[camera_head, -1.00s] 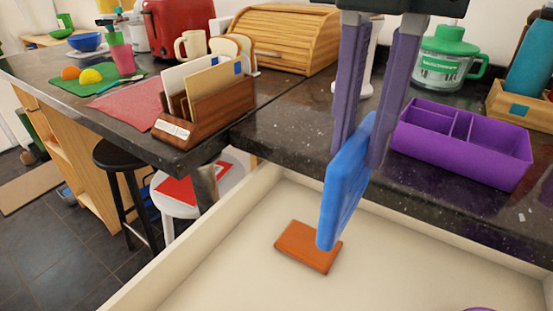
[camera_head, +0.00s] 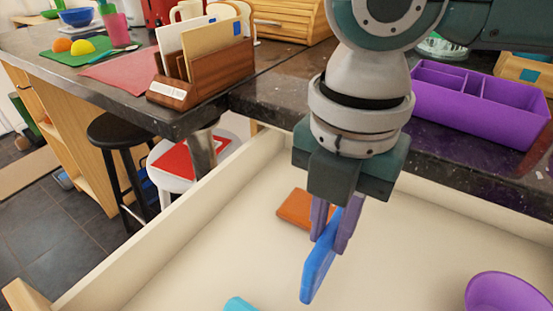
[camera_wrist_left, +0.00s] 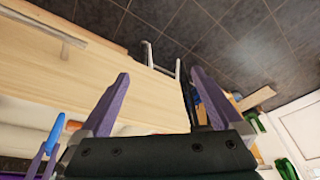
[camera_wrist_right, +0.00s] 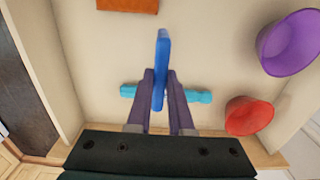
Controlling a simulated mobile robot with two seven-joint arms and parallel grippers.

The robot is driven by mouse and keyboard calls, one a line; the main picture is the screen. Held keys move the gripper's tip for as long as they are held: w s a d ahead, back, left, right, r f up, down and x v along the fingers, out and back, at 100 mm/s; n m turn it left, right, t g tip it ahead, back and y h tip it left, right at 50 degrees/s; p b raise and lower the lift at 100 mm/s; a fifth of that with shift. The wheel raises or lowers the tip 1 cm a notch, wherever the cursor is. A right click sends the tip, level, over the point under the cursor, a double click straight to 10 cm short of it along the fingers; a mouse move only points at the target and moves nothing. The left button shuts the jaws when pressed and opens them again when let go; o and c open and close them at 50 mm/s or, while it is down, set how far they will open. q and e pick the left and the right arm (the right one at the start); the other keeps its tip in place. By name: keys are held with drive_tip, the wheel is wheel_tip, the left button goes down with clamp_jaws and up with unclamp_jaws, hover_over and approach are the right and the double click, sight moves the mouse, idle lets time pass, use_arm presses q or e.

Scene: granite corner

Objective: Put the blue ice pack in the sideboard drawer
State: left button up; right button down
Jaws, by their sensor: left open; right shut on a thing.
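The blue ice pack (camera_head: 318,268) is a flat blue slab held on edge between the purple fingers of my right gripper (camera_head: 336,222). It hangs inside the open, cream-coloured sideboard drawer (camera_head: 205,240). In the right wrist view the ice pack (camera_wrist_right: 161,70) stands out between the fingertips (camera_wrist_right: 160,90), over the drawer floor. I cannot tell whether it touches the floor. My left gripper (camera_wrist_left: 155,100) is open and empty in the left wrist view, beside a pale wood front; it is not in the head view.
In the drawer are a brown-orange block (camera_head: 294,208), a purple bowl (camera_head: 505,294), a red bowl (camera_wrist_right: 249,115) and a turquoise item (camera_wrist_right: 198,96). A purple divided box (camera_head: 480,108) and a letter rack (camera_head: 205,80) stand on the dark counter. Drawer floor left of the ice pack looks clear.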

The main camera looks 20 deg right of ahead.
wheel_tip(320, 180, down, 3)
drive_tip(key=shift+f+b, duration=0.2)
drive_tip(key=shift+b, duration=0.15)
drive_tip(key=c, duration=0.8)
unclamp_jaws()
drive_tip(key=shift+f, duration=0.1)
